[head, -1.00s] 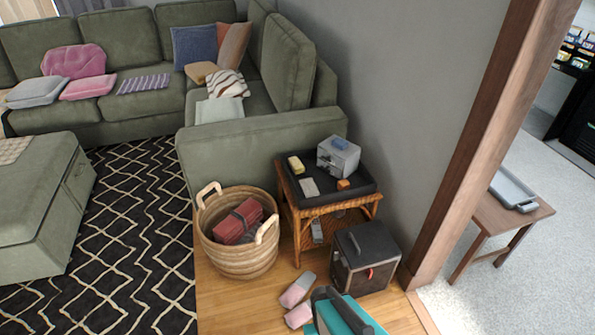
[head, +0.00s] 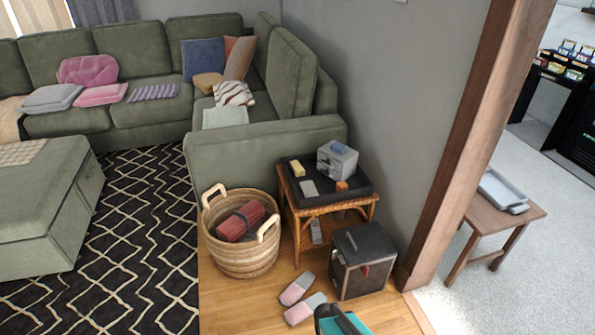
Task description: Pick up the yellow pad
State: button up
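A small pale yellow block-like item (head: 297,168), which may be the yellow pad, lies on the black tray top of the wicker side table (head: 325,209). It is at the back left of the top, beside a grey box. A flat mustard-yellow cushion (head: 208,82) also lies on the green sofa, in front of the blue and orange cushions. I cannot tell for sure which of these is the pad. My gripper is not recognisable in the head view.
A wicker basket (head: 243,262) stands left of the table and a dark box (head: 363,262) stands right. Pink-and-grey slippers (head: 297,288) lie on the wood floor in front. A teal and dark shape is cut off at the bottom edge. A wooden post (head: 470,150) stands right.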

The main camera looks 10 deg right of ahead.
aim_at(296, 169)
jog(key=z, duration=1.8)
jog(key=k, duration=0.15)
jog(key=u, duration=3.5)
jog(key=i, duration=1.2)
jog(key=z, duration=0.85)
